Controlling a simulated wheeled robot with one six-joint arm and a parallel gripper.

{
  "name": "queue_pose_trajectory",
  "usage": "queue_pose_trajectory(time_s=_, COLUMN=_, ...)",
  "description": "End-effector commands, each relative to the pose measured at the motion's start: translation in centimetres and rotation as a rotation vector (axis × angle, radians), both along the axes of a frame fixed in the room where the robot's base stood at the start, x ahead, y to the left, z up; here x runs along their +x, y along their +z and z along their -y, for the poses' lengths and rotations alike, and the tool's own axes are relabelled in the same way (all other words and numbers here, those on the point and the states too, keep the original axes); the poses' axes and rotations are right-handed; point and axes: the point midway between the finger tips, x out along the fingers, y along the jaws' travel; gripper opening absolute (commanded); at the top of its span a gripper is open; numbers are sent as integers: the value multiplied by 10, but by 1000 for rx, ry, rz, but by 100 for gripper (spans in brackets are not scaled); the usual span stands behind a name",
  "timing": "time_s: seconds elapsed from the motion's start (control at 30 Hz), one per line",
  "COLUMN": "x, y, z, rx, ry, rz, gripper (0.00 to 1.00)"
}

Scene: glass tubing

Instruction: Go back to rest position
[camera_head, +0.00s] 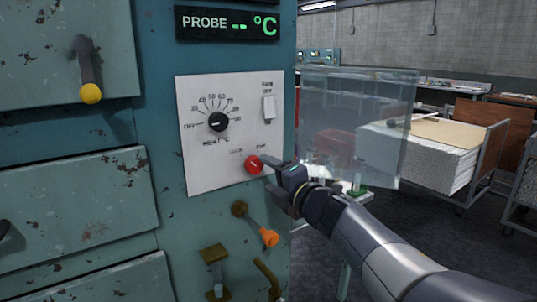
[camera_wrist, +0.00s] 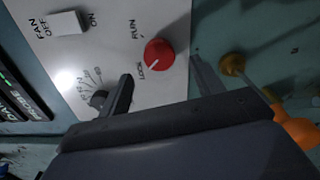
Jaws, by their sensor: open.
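My gripper (camera_head: 268,180) is in front of the white control panel (camera_head: 205,170), close to the red knob (camera_head: 254,165). In the wrist view its two fingers stand apart, with the red knob (camera_wrist: 160,53) beyond the gap between them. The gripper is open and holds nothing. I cannot tell whether a finger touches the knob. The knob's pale mark appears to point toward LOCK. My arm reaches in from the lower right.
The panel also bears a black heat knob (camera_head: 218,122) and a white fan switch (camera_head: 268,108). Below are an orange-tipped lever (camera_head: 269,237) and brass fittings (camera_head: 213,254). A clear sheet (camera_head: 385,100) stands right of the cabinet; a loaded cart (camera_head: 440,150) is behind.

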Motion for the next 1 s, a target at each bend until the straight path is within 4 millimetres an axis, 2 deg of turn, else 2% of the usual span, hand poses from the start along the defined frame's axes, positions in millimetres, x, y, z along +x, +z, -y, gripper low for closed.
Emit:
queue_pose_trajectory(time_s=0.33, x=52, y=-1, z=-36, rx=1, ry=2, rz=0, gripper=63)
queue_pose_trajectory(time_s=0.4, x=50, y=5, z=-34, rx=81, ry=0, rz=-56, gripper=63)
queue_pose_trajectory(time_s=1.0, x=50, y=5, z=-34, rx=696, ry=-2, rz=-472, gripper=63)
